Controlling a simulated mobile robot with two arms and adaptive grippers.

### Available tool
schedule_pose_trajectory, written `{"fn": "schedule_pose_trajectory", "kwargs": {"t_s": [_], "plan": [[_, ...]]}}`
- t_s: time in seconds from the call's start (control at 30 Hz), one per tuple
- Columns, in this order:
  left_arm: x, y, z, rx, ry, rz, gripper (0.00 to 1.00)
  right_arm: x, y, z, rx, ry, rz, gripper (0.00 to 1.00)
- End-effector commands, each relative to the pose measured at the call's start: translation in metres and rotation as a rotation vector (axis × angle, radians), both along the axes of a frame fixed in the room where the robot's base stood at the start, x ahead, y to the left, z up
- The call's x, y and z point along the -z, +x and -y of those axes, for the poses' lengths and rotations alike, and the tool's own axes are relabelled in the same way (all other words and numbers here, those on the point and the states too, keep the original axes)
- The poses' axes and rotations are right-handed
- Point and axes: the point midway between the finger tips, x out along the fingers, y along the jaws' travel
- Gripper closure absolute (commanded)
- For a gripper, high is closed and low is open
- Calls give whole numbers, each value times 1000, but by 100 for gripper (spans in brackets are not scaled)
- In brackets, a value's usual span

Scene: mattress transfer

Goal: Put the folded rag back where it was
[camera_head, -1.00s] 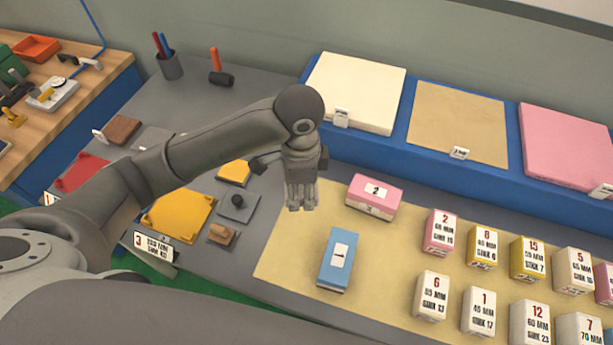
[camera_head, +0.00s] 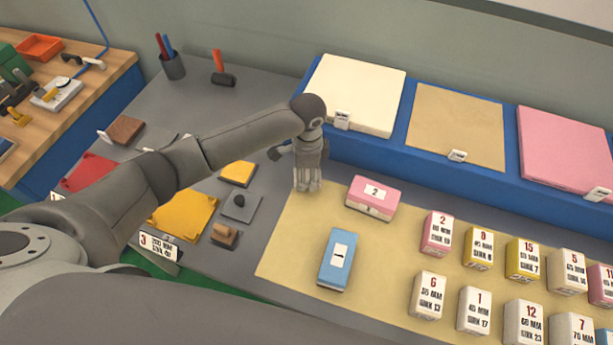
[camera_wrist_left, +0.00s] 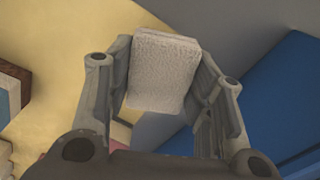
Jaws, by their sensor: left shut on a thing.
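In the left wrist view the folded rag (camera_wrist_left: 163,70) is a pale grey, rough-textured block between the two fingers. My left gripper (camera_wrist_left: 165,85) is shut on it. In the head view my left gripper (camera_head: 307,187) points down over the left edge of the tan mat, near the blue platform's front. The rag cannot be made out clearly there, as the fingers cover it. My right gripper is not in view.
A pink block (camera_head: 373,197) and a blue block (camera_head: 340,262) lie on the tan mat (camera_head: 290,255). Several numbered boxes stand to the right. The blue platform (camera_head: 362,152) bears white, tan and pink pads. Yellow plates and small tools lie left.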

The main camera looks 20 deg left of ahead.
Motion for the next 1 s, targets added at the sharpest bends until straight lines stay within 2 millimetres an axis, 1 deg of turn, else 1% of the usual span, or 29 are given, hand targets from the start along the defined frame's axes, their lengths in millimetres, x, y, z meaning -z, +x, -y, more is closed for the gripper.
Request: {"fn": "schedule_pose_trajectory", "kwargs": {"t_s": [0.03,0.13,0.53,0.57,0.7,1.0], "plan": [[9,-2,0,0,1,-6,71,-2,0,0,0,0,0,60],[18,-2,0,0,0,-3,71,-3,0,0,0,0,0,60],[24,-2,0,1,1,-4,71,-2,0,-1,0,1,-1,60],[24,-2,0,1,0,-2,49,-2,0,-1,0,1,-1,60],[24,-2,0,1,0,-2,31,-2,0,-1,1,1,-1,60],[23,-2,0,1,0,-2,30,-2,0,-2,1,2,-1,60]]}}
